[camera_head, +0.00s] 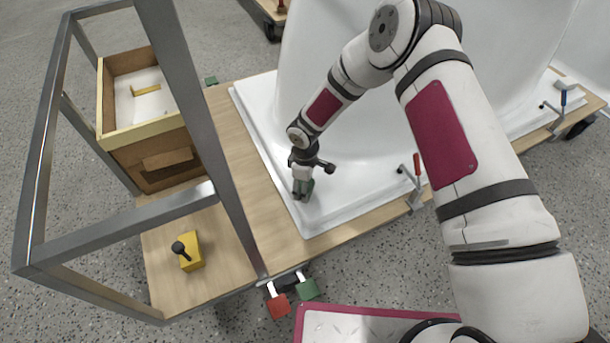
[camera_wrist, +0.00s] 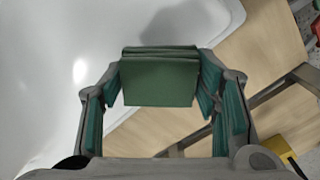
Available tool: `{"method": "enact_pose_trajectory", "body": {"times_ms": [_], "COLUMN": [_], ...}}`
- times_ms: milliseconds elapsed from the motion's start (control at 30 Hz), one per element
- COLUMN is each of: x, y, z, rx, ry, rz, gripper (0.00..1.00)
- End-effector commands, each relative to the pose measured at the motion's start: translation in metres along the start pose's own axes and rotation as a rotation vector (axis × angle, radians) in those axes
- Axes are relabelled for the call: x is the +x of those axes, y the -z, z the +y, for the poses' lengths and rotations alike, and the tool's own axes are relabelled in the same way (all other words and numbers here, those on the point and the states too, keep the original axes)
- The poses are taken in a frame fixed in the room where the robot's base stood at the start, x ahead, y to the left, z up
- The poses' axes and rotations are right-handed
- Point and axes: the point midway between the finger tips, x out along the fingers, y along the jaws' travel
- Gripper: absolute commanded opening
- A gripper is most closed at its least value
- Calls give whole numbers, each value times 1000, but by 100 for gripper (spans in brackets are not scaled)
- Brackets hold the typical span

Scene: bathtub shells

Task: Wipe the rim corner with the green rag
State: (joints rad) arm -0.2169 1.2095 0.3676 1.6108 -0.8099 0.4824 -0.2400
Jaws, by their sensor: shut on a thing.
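My gripper (camera_head: 303,191) is shut on the green rag (camera_wrist: 160,78), a folded dark green block between the two fingers in the wrist view. In the head view the rag (camera_head: 309,186) is a small patch at the fingertips, partly hidden by the gripper. The gripper points down over the near left corner of the white bathtub shell's rim (camera_head: 312,218). The rim (camera_wrist: 75,105) also fills the left of the wrist view. I cannot tell whether the rag touches the rim.
The shell lies on a wooden board (camera_head: 236,165). Red-handled (camera_head: 417,166) and blue-handled (camera_head: 563,98) clamps stand along the near side. A grey metal frame (camera_head: 190,105), a wooden box (camera_head: 112,95) and a yellow block with a black knob (camera_head: 192,252) are on the left. Red (camera_head: 278,306) and green (camera_head: 309,289) tags hang at the front.

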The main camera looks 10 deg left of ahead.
Motion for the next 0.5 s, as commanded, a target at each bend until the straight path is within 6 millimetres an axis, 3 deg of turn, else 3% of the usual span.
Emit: {"method": "enact_pose_trajectory", "body": {"times_ms": [500], "x": [-46], "y": [4], "z": [-1], "rx": [4], "ry": [-1], "rz": [1], "gripper": [34]}}
